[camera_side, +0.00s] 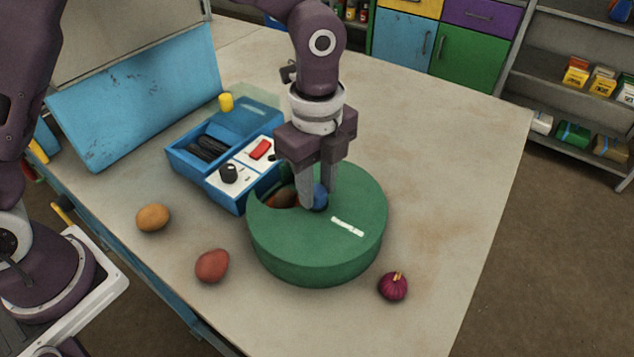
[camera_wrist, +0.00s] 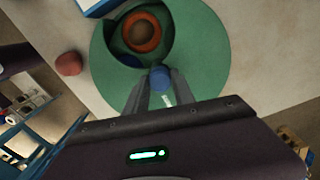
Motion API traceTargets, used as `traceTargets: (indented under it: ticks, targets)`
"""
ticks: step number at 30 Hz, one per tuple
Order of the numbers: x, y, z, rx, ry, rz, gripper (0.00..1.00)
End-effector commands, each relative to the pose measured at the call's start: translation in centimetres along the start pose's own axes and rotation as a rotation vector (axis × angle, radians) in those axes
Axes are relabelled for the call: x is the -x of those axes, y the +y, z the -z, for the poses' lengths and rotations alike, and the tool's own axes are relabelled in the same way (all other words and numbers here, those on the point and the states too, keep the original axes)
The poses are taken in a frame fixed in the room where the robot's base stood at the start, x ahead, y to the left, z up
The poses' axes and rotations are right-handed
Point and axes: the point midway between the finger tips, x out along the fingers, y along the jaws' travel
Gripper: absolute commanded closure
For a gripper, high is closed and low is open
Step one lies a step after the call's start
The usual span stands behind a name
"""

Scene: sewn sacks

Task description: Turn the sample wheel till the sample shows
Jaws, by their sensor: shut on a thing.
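The sample wheel is a round green drum (camera_side: 318,258) on the table, with a white mark on its top and a cut-out at its upper left. My gripper (camera_side: 318,205) points down over the drum and is shut on a blue knob (camera_side: 320,195) on its top. In the wrist view the blue knob (camera_wrist: 159,78) sits between my fingertips. Through the cut-out, the wrist view shows an orange-red ring (camera_wrist: 155,43) with a brown round thing (camera_wrist: 141,31) inside it. In the side view my fingers partly hide the cut-out.
A blue box with a black dial and red switch (camera_side: 260,149) stands close behind the drum at left. A yellow-brown potato-like item (camera_side: 153,218), a reddish one (camera_side: 212,266) and a purple onion (camera_side: 393,286) lie around the drum. The table at right is clear.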

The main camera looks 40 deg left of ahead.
Motion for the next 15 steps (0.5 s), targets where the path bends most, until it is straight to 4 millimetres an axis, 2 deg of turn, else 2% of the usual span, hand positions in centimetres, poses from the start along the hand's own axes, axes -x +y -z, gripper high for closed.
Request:
traceTargets:
  ticks: [15]
  targets:
    - [0.14, -0.13, 0.01, -0.049, 0.001, 0.005, 1.00]
